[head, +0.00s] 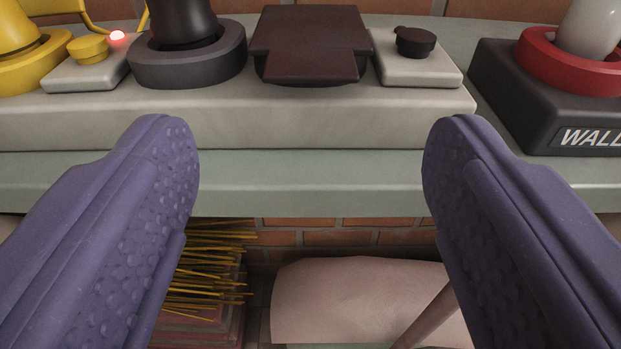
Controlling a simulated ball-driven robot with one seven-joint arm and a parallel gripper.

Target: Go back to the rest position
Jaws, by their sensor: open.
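My gripper (310,185) shows as two purple fingers with dimpled inner pads, one at each side of the view. The fingers are wide apart, with nothing between them. They are in front of a long pale block (290,122) that lies on a grey-green shelf (300,175). I cannot tell how far the fingertips are from the block.
On the block stand a yellow knob (88,48) beside a lit red lamp (117,35), a dark ring (190,68), a dark brown piece (311,45) and a black knob (415,41). A red ring (540,62) sits on a black base at right. Incense sticks (210,260) lie below.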

